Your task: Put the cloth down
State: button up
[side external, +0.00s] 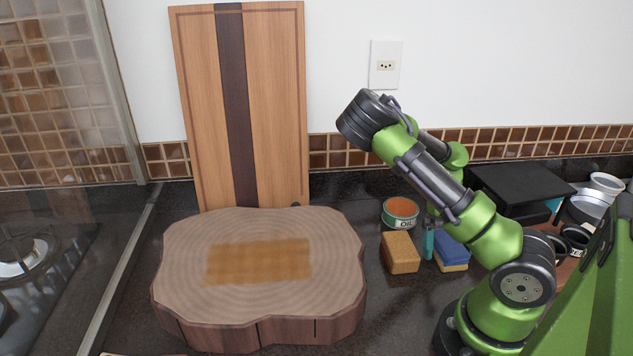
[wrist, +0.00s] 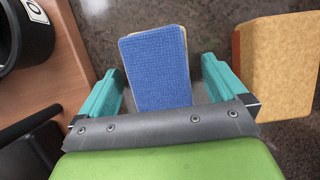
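A blue, cloth-textured block (wrist: 158,70) with a thin yellowish edge lies on the dark counter, and it also shows in the side view (side external: 451,248). It is the most cloth-like thing in view; I cannot tell whether it is the cloth. My gripper (wrist: 163,75) has teal fingers spread on either side of this block, with a dark gap visible at the right finger. The gripper is open and holds nothing. In the side view only part of a teal finger (side external: 428,243) shows, between the blue block and an orange block (side external: 401,252), also in the wrist view (wrist: 275,65).
A thick wooden chopping block (side external: 190,240) with a brownish rectangular stain (side external: 258,261) stands at centre left. A striped cutting board (side external: 272,100) leans on the wall. A cooktop (side external: 40,260) is at far left.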

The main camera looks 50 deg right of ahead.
jog(key=shift+r, duration=0.1)
jog(key=v, duration=1.2)
jog(key=w+a+r+n+t+y, duration=0.15)
jog(key=w+a+t, duration=0.35)
jog(key=a, duration=0.7)
jog(key=w+a+r+n+t+h, duration=0.1)
jog(key=a+r+t, duration=0.4)
jog(key=a+r, duration=0.6)
jog(key=a+n+h, duration=0.1)
jog(key=a+n, duration=0.1)
jog(key=shift+a+r+h, duration=0.2)
jog(key=shift+a+h, duration=0.15)
jog(key=shift+a, duration=0.05)
jog(key=shift+n, duration=0.25)
